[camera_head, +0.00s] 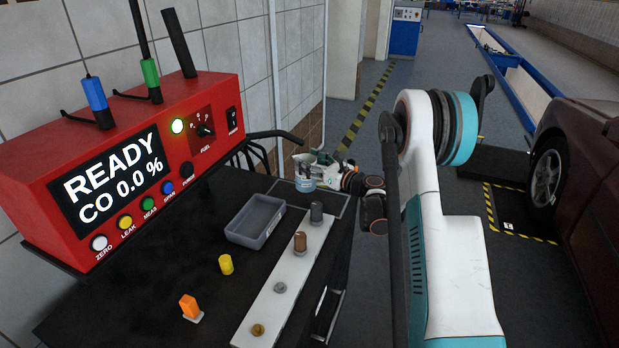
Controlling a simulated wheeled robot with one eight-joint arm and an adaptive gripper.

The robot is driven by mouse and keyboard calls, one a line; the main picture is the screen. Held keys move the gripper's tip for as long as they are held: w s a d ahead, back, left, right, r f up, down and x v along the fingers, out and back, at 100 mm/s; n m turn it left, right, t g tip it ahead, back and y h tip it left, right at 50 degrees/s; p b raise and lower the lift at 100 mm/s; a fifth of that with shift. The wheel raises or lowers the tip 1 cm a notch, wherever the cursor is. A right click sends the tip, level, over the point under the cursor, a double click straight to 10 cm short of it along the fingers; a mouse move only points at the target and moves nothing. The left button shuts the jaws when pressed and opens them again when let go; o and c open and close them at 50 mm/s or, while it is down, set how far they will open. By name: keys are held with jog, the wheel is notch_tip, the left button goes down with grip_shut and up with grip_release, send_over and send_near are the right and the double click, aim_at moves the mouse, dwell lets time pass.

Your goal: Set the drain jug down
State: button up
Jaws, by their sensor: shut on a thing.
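The drain jug (304,178) is a small pale vessel with a blue lower part, near the back edge of the dark bench top. It looks upright. My gripper (317,166) reaches it from the right and is shut on it. The fingertips are small and partly hidden behind the jug and its rim. I cannot tell whether the jug's base touches the bench or is a little above it. A dark outlined patch (336,204) lies on the bench just in front of the jug.
A grey tray (256,222) stands left of a white strip (268,309) carrying several small fittings. A yellow cylinder (226,264) and an orange piece (189,306) stand nearer. A red analyser (120,150) reading READY fills the left. A car (575,180) is at right.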

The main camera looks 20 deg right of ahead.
jog(key=shift+f+b, duration=0.75)
jog(key=shift+f, duration=1.45)
jog(key=shift+f, duration=0.15)
jog(key=o, duration=1.7)
jog(key=shift+s+d+r, duration=0.15)
jog(key=shift+s+r, duration=0.05)
jog(key=shift+s, duration=0.15)
jog(key=p+v, duration=0.2)
jog(key=v, duration=0.9)
jog(key=shift+p, duration=0.35)
